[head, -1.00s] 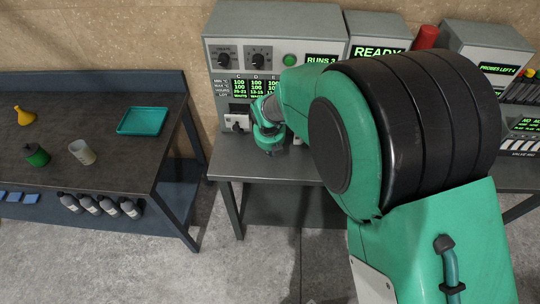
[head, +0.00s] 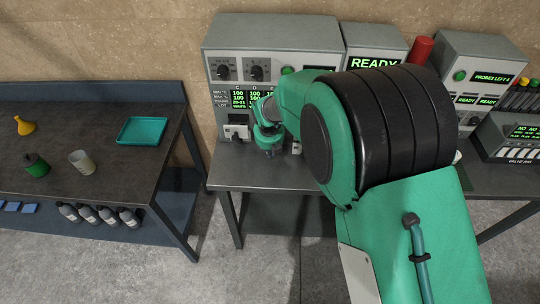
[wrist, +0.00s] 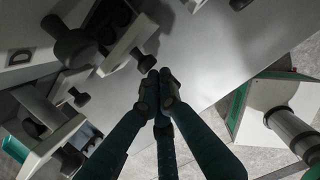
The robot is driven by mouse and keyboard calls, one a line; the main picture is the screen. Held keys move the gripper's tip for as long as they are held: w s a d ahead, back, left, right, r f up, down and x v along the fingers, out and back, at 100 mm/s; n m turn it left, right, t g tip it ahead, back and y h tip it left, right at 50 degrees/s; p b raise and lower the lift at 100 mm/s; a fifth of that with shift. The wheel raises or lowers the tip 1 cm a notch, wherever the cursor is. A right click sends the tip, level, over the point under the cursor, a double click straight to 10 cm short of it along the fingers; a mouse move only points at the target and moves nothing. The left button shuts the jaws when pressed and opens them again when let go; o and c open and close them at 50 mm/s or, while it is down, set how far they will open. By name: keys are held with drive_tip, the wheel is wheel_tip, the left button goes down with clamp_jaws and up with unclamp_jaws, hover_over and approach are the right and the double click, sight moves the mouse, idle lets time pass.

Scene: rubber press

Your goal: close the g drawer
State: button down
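My gripper (head: 269,148) hangs just above the front of the bench, below the grey control unit. In the wrist view its fingers (wrist: 157,88) are together at the tips, with nothing seen between them. White drawer fronts with dark round knobs show to its left in the wrist view, including an upper drawer (wrist: 128,45) and a lower one (wrist: 35,155). The fingertips are close to one small knob (wrist: 141,60); I cannot tell whether they touch. One label reads like D; no G is legible. In the head view a white drawer (head: 237,132) shows left of my gripper; my arm hides others.
The grey control unit (head: 227,50) stands behind my gripper. A side table at left holds a teal tray (head: 142,131), a yellow funnel (head: 25,127), a green container (head: 37,168) and a beaker (head: 82,162). Floor (head: 215,255) shows between the tables.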

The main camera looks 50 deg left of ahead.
drive_tip(key=shift+w+a+p, duration=0.55)
drive_tip(key=shift+w+a, duration=0.8)
drive_tip(key=shift+w, duration=0.05)
drive_tip(key=shift+s+d, duration=0.35)
drive_tip(key=shift+s, duration=0.05)
drive_tip(key=shift+s+d+p, duration=0.5)
drive_tip(key=shift+s+d, duration=0.55)
drive_tip(key=shift+s, duration=0.1)
drive_tip(key=v, duration=0.9)
drive_tip(key=shift+r+p, duration=0.35)
drive_tip(key=shift+p, duration=0.05)
drive_tip(key=shift+s, duration=0.1)
